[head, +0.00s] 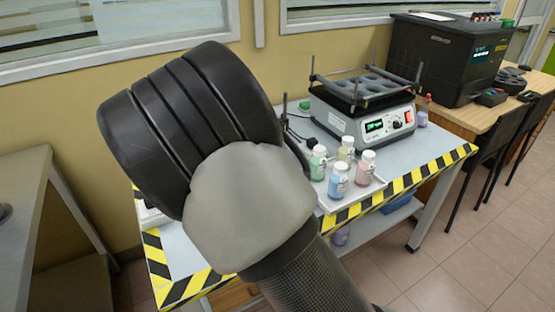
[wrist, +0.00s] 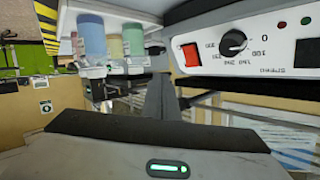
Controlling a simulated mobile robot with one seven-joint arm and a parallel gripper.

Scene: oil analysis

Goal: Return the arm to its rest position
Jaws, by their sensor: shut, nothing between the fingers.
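My arm (head: 250,195) fills the left and middle of the head view, raised in front of the table. My gripper is hidden behind it there. In the wrist view my gripper (wrist: 161,88) shows as dark fingers together at the centre, shut and empty. A green light glows on the gripper body below them. The shaker's control panel (wrist: 262,45), with its red switch and dial, appears upside down at the upper right of that view. Blue (wrist: 92,38) and green (wrist: 133,40) bottles hang inverted at upper left. I cannot tell the exact gap between fingers and shaker.
A shaker (head: 350,125) with a black rack stands on a table edged in yellow-black tape (head: 428,175). Several coloured bottles, including a pink one (head: 365,168), stand on a white tray (head: 358,200) beside it. A dark machine (head: 440,60) stands right; open floor (head: 480,250) lies lower right.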

